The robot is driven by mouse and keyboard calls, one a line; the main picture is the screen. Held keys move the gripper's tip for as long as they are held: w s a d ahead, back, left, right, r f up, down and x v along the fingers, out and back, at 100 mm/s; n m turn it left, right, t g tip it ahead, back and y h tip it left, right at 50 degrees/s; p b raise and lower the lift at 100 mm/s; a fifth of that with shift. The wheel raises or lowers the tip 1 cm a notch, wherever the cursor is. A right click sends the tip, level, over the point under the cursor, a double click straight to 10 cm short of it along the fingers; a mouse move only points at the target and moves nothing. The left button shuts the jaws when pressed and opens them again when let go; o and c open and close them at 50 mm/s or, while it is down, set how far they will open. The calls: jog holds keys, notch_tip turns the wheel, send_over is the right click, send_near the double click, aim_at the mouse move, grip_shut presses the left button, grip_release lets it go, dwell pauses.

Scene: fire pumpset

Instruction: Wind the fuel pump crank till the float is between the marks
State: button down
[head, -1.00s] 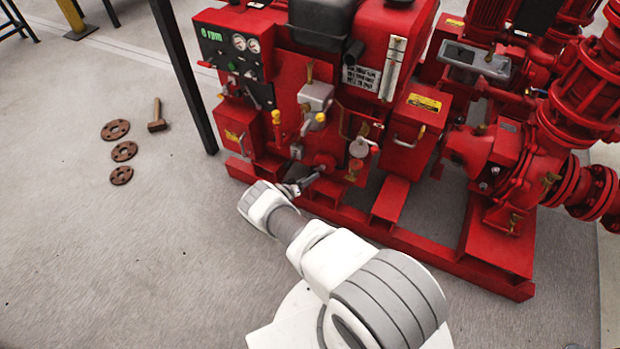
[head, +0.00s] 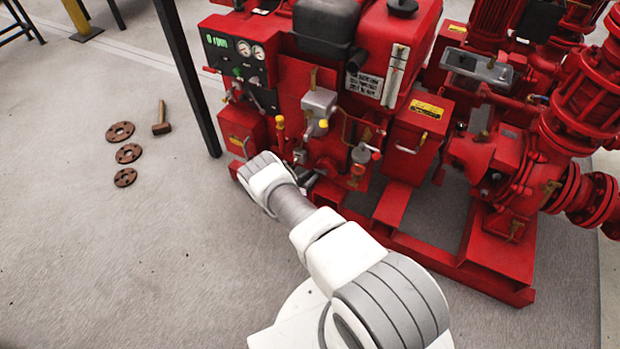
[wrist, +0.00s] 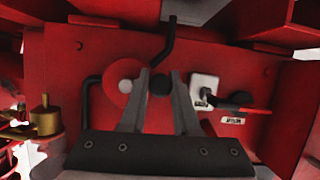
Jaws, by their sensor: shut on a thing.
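The fuel pump crank shows in the wrist view as a black round grip (wrist: 160,85) beside a red disc (wrist: 128,72) with a pale hub. My gripper (wrist: 160,88) is shut on this grip, one finger on each side. How the grip joins the disc is hidden by the left finger. In the head view my gripper (head: 308,182) is low at the engine's front, partly hidden by my wrist. The gauge with the float (head: 395,75) is an upright pale strip on the red tank (head: 400,35). Float and marks are too small to tell apart.
A black bent rod (wrist: 170,45) hangs just above the grip. A white box with a red-and-black lever (wrist: 205,90) is close on the right, a brass fitting (wrist: 44,118) on the left. The red base frame (head: 440,260) runs below.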

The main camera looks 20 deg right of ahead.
aim_at(311, 171)
notch_tip(311, 171, up, 2)
jog(key=m+t+y+p, duration=0.1)
jog(key=m+t, duration=0.1)
jog(key=m, duration=0.1)
jog(key=shift+p, duration=0.4)
jog(key=m, duration=0.1)
jog(key=r+m+t+p, duration=0.1)
jog(key=r+m+t+y, duration=0.1)
jog(key=m, duration=0.1)
jog(key=shift+s+d, duration=0.3)
jog(key=shift+s, duration=0.05)
jog(key=m, duration=0.1)
jog(key=m+t, duration=0.1)
jog(key=s+r+m+t, duration=0.1)
jog(key=shift+d+m, duration=0.3)
jog(key=shift+d, duration=0.1)
jog(key=shift+s+d+r+m+t+b, duration=0.1)
jog(key=shift+s+d+m+t+b, duration=0.2)
jog(key=shift+m, duration=0.35)
jog(key=shift+s+d+r+m+t+b, duration=0.15)
jog(key=shift+m+t, duration=0.2)
jog(key=shift+m, duration=0.35)
jog(key=shift+s+d+r+m+t+b, duration=0.1)
jog(key=shift+s+m+t+b, duration=0.2)
jog(key=shift+m, duration=0.35)
jog(key=c, duration=0.7)
grip_release()
jog(key=shift+o, duration=0.2)
jog(key=shift+s+a, duration=0.15)
